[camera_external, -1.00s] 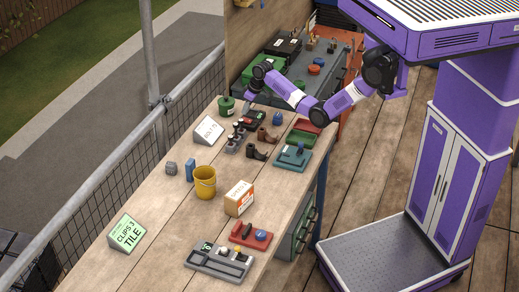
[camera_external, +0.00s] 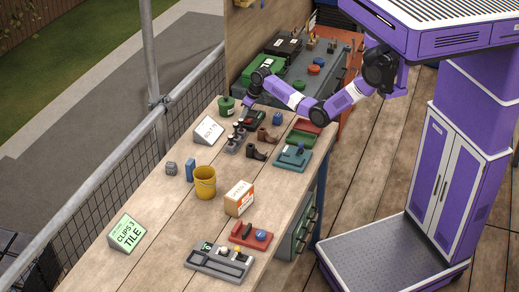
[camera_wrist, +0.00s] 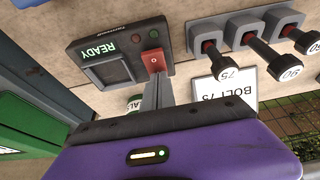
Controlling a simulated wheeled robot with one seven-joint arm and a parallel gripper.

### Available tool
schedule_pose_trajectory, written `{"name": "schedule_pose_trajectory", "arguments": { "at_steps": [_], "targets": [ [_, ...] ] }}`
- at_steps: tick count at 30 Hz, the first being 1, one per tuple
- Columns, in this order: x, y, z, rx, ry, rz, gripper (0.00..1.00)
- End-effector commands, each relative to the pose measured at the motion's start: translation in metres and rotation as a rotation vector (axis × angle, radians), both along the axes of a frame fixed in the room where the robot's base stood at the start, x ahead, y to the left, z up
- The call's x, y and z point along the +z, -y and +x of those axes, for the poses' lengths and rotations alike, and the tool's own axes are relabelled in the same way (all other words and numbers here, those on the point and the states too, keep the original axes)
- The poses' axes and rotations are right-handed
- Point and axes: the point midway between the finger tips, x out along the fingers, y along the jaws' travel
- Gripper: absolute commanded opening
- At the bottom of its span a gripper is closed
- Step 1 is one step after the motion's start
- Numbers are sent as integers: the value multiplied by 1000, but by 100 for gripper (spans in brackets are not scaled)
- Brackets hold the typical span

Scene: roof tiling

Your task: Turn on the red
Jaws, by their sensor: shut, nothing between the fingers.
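A red rocker switch (camera_wrist: 155,60) sits on a dark control box (camera_wrist: 120,25) with a lit READY display (camera_wrist: 108,70) in the wrist view. A symbol on the switch looks like a 0. The same box (camera_external: 256,114) shows small at the far end of the bench in the external view. My gripper (camera_wrist: 157,82) is shut and empty, its fingertips close to the lower edge of the switch. I cannot tell whether they touch it. In the external view my gripper (camera_external: 246,101) is above the box's left end, its fingertips too small to make out.
A row of dark levers (camera_wrist: 258,50) with numbered knobs stands right of the box, by a BOLT 75 sign (camera_wrist: 228,90). A green pot (camera_external: 226,106) stands left of my gripper.

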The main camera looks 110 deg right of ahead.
Motion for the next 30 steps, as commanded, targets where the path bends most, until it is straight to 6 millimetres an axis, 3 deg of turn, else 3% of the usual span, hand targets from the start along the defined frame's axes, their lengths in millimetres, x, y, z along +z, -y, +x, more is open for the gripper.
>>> {"name": "schedule_pose_trajectory", "arguments": {
  "at_steps": [30],
  "targets": [
    [7, -12, -12, 0, -1, 1, 0]
  ]
}}
